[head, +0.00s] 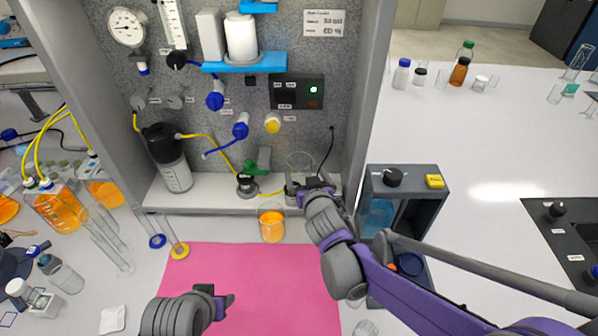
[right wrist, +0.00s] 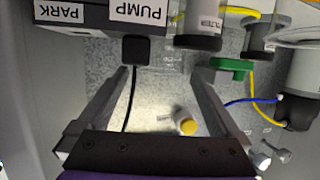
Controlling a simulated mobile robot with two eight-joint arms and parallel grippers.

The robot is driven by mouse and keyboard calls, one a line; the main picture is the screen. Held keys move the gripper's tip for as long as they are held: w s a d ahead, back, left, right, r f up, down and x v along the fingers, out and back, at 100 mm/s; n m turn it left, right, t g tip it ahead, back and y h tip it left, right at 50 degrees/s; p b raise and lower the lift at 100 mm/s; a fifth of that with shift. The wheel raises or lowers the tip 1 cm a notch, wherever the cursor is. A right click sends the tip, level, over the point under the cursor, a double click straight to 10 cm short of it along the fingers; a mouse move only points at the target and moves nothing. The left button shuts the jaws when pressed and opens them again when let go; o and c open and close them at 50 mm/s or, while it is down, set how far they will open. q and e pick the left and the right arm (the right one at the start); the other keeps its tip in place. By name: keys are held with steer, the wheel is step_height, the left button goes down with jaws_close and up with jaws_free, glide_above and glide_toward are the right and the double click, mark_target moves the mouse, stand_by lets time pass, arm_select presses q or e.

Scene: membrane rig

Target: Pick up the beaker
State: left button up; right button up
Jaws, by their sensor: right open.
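Another beaker with orange liquid (head: 271,226) stands in front of the shelf, near the pink mat; I cannot tell which beaker is meant. My right gripper (head: 312,186) is at the shelf's right part, close to the clear beaker. In the right wrist view this gripper (right wrist: 165,78) has its fingers apart; faint clear glass shows near them, but its outline is unclear. My left gripper (head: 224,302) is low over the pink mat, and its jaw gap is unclear.
The grey rig panel (head: 222,130) rises behind the shelf, with side walls. A black-capped bottle (head: 168,160) stands at the shelf's left. A dark frame with a yellow button (head: 435,182) stands to the right. The pink mat (head: 270,270) is mostly clear.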

mark_target(298, 158)
steer(key=x, duration=0.7)
steer(key=shift+a, duration=0.1)
steer(key=shift+c, duration=0.6)
steer(key=c, duration=1)
